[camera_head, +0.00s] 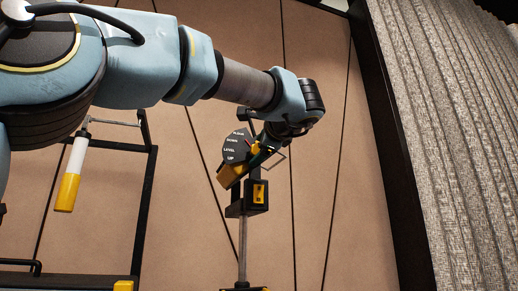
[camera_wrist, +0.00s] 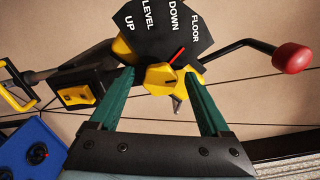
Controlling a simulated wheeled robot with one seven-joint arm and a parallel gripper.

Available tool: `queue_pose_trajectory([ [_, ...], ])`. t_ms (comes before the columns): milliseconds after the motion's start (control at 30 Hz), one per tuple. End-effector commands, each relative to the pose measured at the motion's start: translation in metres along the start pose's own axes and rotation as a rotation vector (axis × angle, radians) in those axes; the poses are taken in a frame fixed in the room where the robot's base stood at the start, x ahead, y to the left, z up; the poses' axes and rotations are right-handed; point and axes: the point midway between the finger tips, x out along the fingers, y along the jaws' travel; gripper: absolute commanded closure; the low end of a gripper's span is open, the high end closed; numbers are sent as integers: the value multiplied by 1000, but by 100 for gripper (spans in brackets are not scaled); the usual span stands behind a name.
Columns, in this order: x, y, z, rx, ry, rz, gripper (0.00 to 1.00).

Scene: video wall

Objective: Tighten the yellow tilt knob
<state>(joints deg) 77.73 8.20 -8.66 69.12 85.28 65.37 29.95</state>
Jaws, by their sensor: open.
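The yellow tilt knob (camera_wrist: 172,76) shows in the wrist view under a black dial plate (camera_wrist: 150,22) marked UP, LEVEL, DOWN and FLOOR. A red pointer at the knob slants up and right. My gripper (camera_wrist: 160,78) is open, with one green finger on each side of the knob. The right fingertip looks close to or against the knob; a gap shows at the left one. In the head view my gripper (camera_head: 266,148) is at the dial plate (camera_head: 234,148), on top of a thin post (camera_head: 242,245). The knob is hard to make out there.
A crank with a red ball grip (camera_wrist: 292,58) reaches right of the knob. A black block with a yellow latch (camera_wrist: 78,95) and a blue box (camera_wrist: 30,150) lie left. In the head view, a white-and-yellow handle (camera_head: 72,175) hangs left and grey ribbed cloth (camera_head: 460,130) stands right.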

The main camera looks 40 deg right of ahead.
Motion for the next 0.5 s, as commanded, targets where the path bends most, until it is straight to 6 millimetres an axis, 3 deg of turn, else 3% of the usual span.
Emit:
queue_pose_trajectory([
  [233,-16,2,-1,-1,1,-2,19],
  [500,-69,3,-2,-1,4,-2,19],
])
